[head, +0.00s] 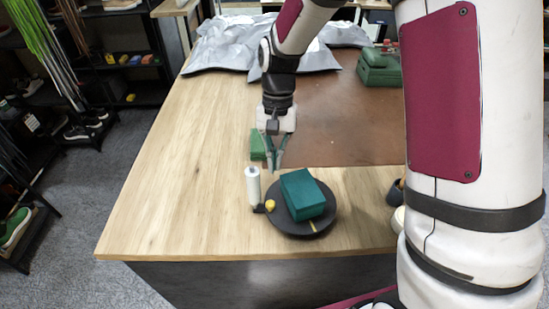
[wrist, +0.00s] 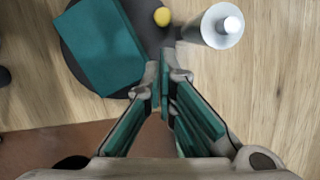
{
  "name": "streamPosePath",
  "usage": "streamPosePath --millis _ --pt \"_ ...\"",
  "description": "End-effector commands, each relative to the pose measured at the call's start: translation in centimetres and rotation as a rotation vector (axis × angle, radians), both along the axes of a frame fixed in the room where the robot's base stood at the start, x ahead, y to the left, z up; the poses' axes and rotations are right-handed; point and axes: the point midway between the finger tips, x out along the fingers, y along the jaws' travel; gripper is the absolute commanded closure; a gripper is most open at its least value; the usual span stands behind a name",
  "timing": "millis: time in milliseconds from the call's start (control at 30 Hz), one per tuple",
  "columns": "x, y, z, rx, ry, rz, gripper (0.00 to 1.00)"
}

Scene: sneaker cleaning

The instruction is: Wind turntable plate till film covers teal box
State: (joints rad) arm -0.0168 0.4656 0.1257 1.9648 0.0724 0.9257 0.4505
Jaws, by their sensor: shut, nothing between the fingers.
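The teal box (head: 303,194) sits on the black round turntable plate (head: 298,229) near the front of the table; in the wrist view the box (wrist: 103,45) is at upper left. A yellow knob (head: 270,205) is at the plate's left edge and shows at the top of the wrist view (wrist: 162,16). A white film roll (head: 253,186) stands upright just left of the plate. No film is visible on the box faces I see. My gripper (head: 275,167) is shut and empty, pointing down behind the plate, between box and roll (wrist: 218,27) in the wrist view.
Silver bags (head: 225,45) and green cases (head: 378,68) are at the back. A dark cup (head: 394,192) stands right of the plate. Bare wood (head: 180,170) is free on the left.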

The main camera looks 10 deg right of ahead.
Motion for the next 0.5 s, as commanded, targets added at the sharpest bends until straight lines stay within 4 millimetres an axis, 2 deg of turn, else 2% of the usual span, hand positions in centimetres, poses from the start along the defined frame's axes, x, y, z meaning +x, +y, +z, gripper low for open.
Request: streamPosePath --millis 300,500 --pt "-1.4 0.4 -5.2 0.0 0.005 0.001 1.0" --pt "-1.7 0.6 -6.9 0.0 0.003 0.001 1.0"
